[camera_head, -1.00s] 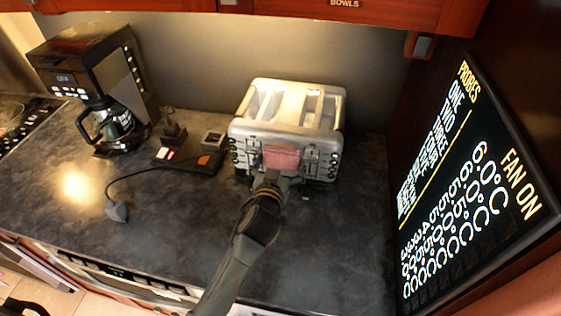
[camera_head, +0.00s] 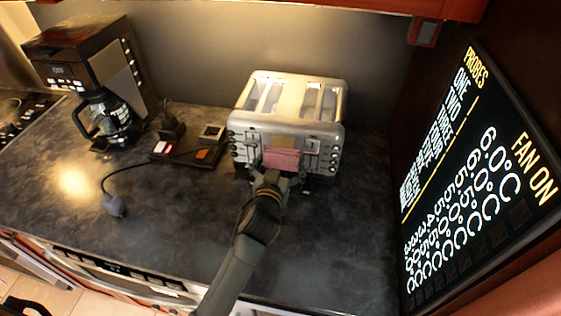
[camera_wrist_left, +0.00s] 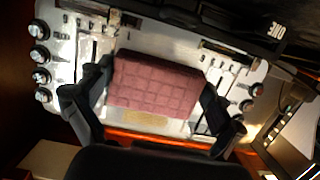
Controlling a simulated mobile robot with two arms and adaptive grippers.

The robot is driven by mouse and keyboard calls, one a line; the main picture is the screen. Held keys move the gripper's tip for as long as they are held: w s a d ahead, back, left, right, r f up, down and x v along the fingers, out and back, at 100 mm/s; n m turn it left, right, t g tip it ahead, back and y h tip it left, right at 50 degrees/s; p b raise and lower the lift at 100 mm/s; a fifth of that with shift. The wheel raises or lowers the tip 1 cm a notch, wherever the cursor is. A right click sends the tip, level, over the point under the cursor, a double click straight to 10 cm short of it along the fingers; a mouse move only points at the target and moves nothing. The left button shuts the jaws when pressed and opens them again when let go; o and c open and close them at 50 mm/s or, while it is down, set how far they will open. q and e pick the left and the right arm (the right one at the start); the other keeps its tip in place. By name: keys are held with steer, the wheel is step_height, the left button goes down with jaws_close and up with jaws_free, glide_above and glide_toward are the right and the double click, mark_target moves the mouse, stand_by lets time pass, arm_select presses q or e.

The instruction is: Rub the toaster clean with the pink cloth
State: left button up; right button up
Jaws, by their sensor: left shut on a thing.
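The silver toaster (camera_head: 287,110) stands on the dark counter against the back wall, with knobs and levers on its front. In the left wrist view its front panel (camera_wrist_left: 65,50) fills much of the picture. The pink cloth (camera_head: 281,158) is folded and lies against the toaster's front. It shows quilted squares in the left wrist view (camera_wrist_left: 155,84). My left gripper (camera_head: 280,172) is shut on the cloth, with a finger at each side of it. Whether the cloth presses on the panel cannot be told for sure. My right gripper is not in view.
A black coffee maker (camera_head: 85,75) with a glass jug stands at the left. A dark tray (camera_head: 205,155) with small items and a corded plug (camera_head: 115,205) lie left of the toaster. A display panel (camera_head: 475,180) stands at the right. The counter's front is mostly clear.

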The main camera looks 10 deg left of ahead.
arm_select(q)
steer(key=shift+f, duration=0.5)
steer(key=shift+r, duration=0.1)
steer(key=shift+r+p, duration=0.7)
steer(key=shift+r, duration=0.2)
steer(key=shift+r+p, duration=0.75)
steer(key=shift+p, duration=0.05)
